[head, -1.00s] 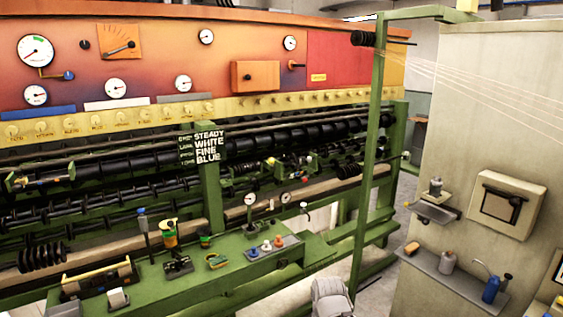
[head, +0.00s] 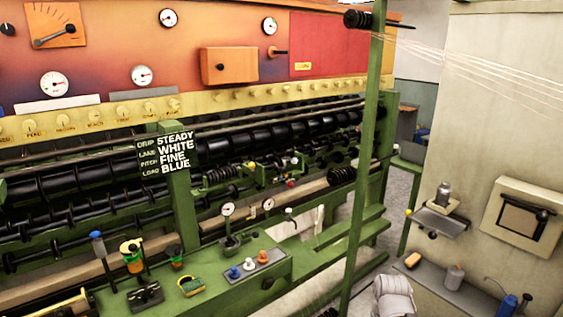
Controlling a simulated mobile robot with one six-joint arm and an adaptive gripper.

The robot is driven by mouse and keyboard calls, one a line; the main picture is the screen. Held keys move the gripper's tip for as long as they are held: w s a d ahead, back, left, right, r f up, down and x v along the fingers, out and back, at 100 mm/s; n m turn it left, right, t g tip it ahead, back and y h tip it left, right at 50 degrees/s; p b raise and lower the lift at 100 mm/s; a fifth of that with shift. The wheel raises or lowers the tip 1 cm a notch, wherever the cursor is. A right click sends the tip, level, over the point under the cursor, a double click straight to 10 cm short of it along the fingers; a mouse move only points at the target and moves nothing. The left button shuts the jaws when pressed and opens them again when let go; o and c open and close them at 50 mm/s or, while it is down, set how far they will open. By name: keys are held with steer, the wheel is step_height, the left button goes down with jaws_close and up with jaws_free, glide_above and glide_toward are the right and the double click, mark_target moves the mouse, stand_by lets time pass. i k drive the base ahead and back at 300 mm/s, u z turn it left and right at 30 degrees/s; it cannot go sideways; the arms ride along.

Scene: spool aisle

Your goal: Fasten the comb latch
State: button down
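I cannot pick out the comb latch with certainty among the small parts of the long green machine (head: 228,285). A small carriage (head: 265,172) with yellow and red knobs sits along the machine's black rollers, too small to read as latched or unlatched. A sign (head: 165,152) on a green post reads steady, white, fine, blue. My gripper is not in view. A pale rounded part at the bottom edge looks like a piece of my arm, but I cannot be sure.
The green ledge carries a blue-topped lever (head: 100,245), a yellow-green spool (head: 131,256), a tray of coloured pegs (head: 250,264) and small gauges (head: 228,210). A green upright (head: 367,150) stands at the machine's end. Wall shelves (head: 440,275) with bottles are on the right.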

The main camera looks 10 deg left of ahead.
mark_target(251, 165)
steer(key=z, duration=0.05)
steer(key=i, duration=1.05)
steer(key=u, duration=0.45)
